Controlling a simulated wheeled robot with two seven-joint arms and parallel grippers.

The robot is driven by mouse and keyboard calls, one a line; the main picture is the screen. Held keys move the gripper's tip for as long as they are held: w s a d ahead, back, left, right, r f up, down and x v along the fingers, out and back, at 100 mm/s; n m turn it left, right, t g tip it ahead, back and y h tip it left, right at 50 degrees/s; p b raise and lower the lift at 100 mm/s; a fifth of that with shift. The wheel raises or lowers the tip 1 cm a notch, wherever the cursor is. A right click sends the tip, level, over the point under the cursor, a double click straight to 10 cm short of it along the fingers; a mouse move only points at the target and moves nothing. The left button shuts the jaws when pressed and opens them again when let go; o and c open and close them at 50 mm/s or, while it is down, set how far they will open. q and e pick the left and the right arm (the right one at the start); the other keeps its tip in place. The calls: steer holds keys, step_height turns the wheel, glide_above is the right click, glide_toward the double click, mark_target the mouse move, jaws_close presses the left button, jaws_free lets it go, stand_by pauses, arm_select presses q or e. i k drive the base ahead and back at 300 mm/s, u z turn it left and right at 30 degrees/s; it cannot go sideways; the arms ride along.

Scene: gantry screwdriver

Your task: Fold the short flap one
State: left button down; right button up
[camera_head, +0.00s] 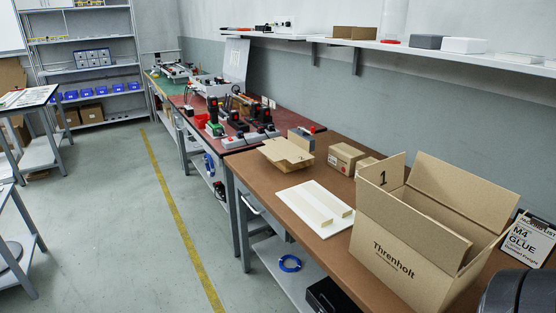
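A large open cardboard box (405,262) stands on the brown worktop at the right, with "Threnholt" printed on its front face. The short flap one (395,170), marked "1", stands up at the box's left end. A long flap (462,190) stands up along the back. The other flaps at the front and right end also look unfolded, and the box's inside is partly visible. Neither of my grippers is in view. A dark rounded part (520,292) at the bottom right corner may be my arm.
On the brown worktop (275,205), a white board with cardboard strips (315,208) lies left of the box. Small closed cartons (345,158) and an open carton (286,152) stand behind. A glue sign (530,238) is at the right. A wall shelf (440,52) runs above.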

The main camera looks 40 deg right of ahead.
mark_target(387, 174)
steer(key=u, duration=0.45)
steer(key=i, duration=0.7)
steer(key=z, duration=2.45)
